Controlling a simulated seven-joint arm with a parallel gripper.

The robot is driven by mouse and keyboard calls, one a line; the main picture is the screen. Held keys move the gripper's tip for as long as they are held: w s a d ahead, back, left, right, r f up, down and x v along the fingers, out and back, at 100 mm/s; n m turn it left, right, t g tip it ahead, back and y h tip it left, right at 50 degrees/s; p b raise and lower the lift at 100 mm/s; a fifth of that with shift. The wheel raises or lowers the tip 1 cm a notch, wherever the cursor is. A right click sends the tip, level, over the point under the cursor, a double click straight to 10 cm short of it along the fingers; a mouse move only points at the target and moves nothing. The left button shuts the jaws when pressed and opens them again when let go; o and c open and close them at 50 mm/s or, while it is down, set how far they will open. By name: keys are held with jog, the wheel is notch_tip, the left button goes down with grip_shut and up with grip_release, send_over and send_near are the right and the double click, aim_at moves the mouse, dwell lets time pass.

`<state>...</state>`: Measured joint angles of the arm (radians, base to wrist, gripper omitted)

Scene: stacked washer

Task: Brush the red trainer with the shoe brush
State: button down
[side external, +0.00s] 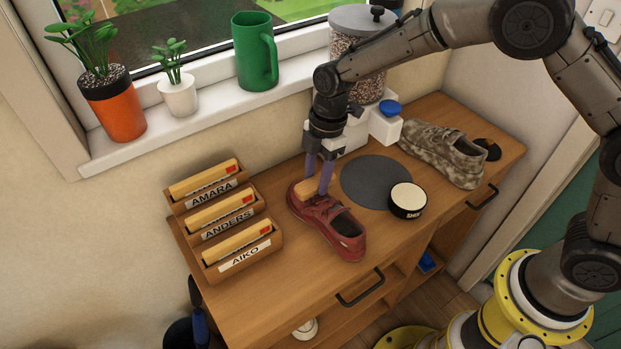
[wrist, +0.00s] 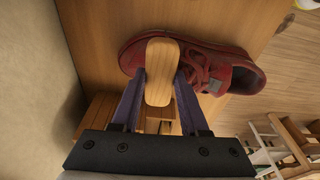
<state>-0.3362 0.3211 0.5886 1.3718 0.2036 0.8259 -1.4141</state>
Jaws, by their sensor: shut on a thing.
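The red trainer (side external: 330,222) lies on the wooden cabinet top, its toe toward the wall and its opening toward the front edge. It also shows in the wrist view (wrist: 215,65). My gripper (side external: 320,178) points down over the trainer's toe. Its purple fingers are shut on the wooden shoe brush (side external: 311,190). In the wrist view the light wooden back of the brush (wrist: 161,70) sits between the fingers and overlaps the toe. The bristles are hidden, so I cannot tell for certain whether they touch the shoe.
Labelled wooden boxes (side external: 227,215) stand left of the trainer. A dark round mat (side external: 372,182), a black-and-white tin (side external: 407,200) and a camouflage shoe (side external: 443,154) lie to the right. Plants and a green mug (side external: 255,52) stand on the windowsill behind.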

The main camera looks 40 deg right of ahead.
jog(key=shift+d, duration=0.5)
jog(key=shift+s+a, duration=0.1)
jog(key=shift+a, duration=1.85)
jog(key=shift+d, duration=1.7)
jog(key=shift+a, duration=1.55)
jog(key=shift+a+r, duration=0.15)
jog(key=shift+r, duration=3.8)
